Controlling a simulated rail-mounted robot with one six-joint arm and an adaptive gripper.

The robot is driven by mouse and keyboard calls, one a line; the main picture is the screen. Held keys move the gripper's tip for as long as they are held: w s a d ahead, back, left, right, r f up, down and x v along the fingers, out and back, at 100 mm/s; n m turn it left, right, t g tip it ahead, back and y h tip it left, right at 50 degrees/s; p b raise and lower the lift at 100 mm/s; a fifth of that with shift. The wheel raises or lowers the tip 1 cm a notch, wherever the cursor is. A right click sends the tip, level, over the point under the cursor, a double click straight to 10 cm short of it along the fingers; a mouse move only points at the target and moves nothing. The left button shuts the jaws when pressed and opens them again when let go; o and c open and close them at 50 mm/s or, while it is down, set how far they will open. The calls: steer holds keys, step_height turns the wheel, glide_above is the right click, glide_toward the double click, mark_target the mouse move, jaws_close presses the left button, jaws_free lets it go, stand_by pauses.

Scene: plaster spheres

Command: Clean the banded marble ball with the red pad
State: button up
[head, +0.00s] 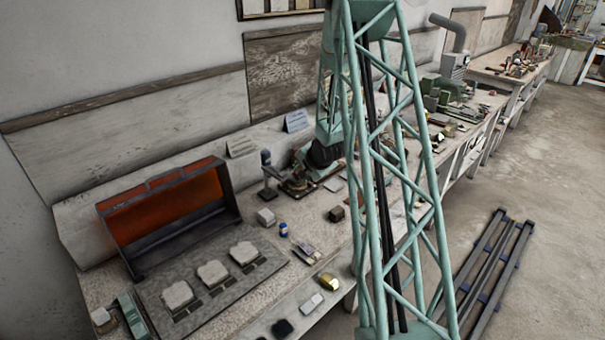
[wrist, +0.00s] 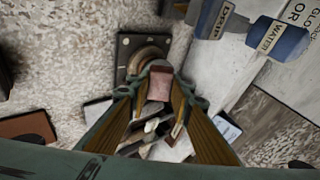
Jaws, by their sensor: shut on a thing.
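My gripper (wrist: 166,84) points away from the camera in the wrist view, its two brown-faced fingers closing in towards their tips. It is shut on a dull pinkish-red pad (wrist: 159,86) held between the tips. Just beyond the pad, a rounded brown banded shape (wrist: 147,55), which looks like the marble ball, sits on a dark square plate with holes (wrist: 126,45). The pad and fingers hide much of it. The pad's far end overlaps its lower right edge; I cannot tell whether they touch. In the head view my lattice column blocks part of this area.
Blue-topped containers labelled WATER (wrist: 279,38) and SPIR (wrist: 213,18) stand at upper right in the wrist view. A brown flat item (wrist: 27,128) lies at left. In the head view, an orange-lined booth (head: 165,205) and pale blocks (head: 212,273) occupy the bench's left end.

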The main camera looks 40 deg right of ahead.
steer(key=shift+a+f, duration=0.2)
steer(key=shift+a, duration=0.3)
steer(key=shift+r, duration=0.1)
steer(key=shift+s+d+r+p, duration=0.45)
steer(key=shift+d+r, duration=0.15)
steer(key=shift+r, duration=0.05)
steer(key=shift+w+d+r+y+p, duration=0.2)
steer(key=shift+d+y+p, duration=0.15)
steer(key=shift+p, duration=1.95)
steer(key=d+y+p, duration=0.1)
steer(key=y+p, duration=0.1)
steer(key=p, duration=1)
steer(key=shift+w+d+n+g, duration=0.1)
steer(key=shift+w+n+g, duration=0.05)
steer(key=shift+n+g, duration=0.2)
steer(key=shift+w+d+y, duration=0.1)
steer(key=shift+w+y, duration=0.05)
steer(key=shift+y, duration=0.1)
steer(key=shift+d+n+y, duration=0.25)
steer(key=shift+d+y, duration=0.1)
steer(key=shift+y, duration=0.05)
steer(key=shift+w+d+g+y, duration=0.2)
steer(key=shift+d+g+y, duration=0.05)
steer(key=shift+y, duration=0.15)
